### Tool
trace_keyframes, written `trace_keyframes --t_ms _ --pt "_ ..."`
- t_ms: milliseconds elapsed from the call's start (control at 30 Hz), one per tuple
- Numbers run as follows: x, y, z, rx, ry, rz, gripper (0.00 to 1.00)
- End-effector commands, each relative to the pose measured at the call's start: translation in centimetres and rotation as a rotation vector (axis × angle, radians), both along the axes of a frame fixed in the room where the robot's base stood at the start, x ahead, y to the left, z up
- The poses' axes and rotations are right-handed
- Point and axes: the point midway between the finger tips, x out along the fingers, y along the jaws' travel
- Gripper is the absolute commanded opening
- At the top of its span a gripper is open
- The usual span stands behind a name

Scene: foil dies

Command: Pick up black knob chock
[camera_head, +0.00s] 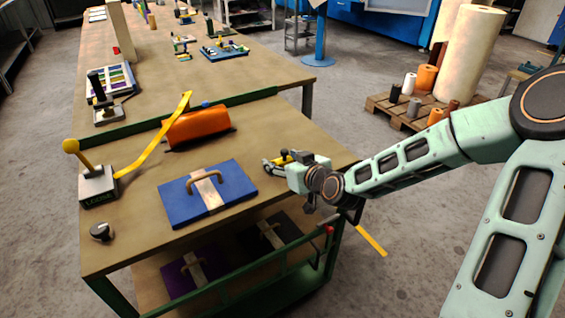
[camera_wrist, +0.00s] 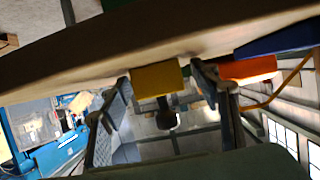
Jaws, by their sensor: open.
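The black knob chock is a yellow block (camera_head: 281,161) with a black knob on top. It stands on the workbench near its right edge, partly hidden by my gripper (camera_head: 272,166) in the head view. In the wrist view, which looks upside down, the yellow block (camera_wrist: 157,79) sits on the bench surface with its dark knob (camera_wrist: 166,114) sticking out from it. My gripper (camera_wrist: 160,95) is open there, with one finger on each side of the chock in the picture. I cannot tell whether either finger touches it.
A blue plate with a tan handle (camera_head: 176,201) lies left of my gripper. An orange bundle (camera_head: 198,125), a yellow-knobbed lever box (camera_head: 98,186) and a small black dial (camera_head: 102,232) are also on the workbench (camera_head: 140,242). Bare bench lies between them.

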Motion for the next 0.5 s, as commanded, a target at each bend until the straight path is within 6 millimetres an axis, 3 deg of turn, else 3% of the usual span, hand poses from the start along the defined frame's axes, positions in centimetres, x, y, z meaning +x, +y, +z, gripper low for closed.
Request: trace_keyframes --t_ms 100,500 --pt "-0.04 -0.01 0.02 0.000 0.000 0.000 0.54" --pt "-0.05 -0.02 0.02 0.001 0.000 0.000 0.10"
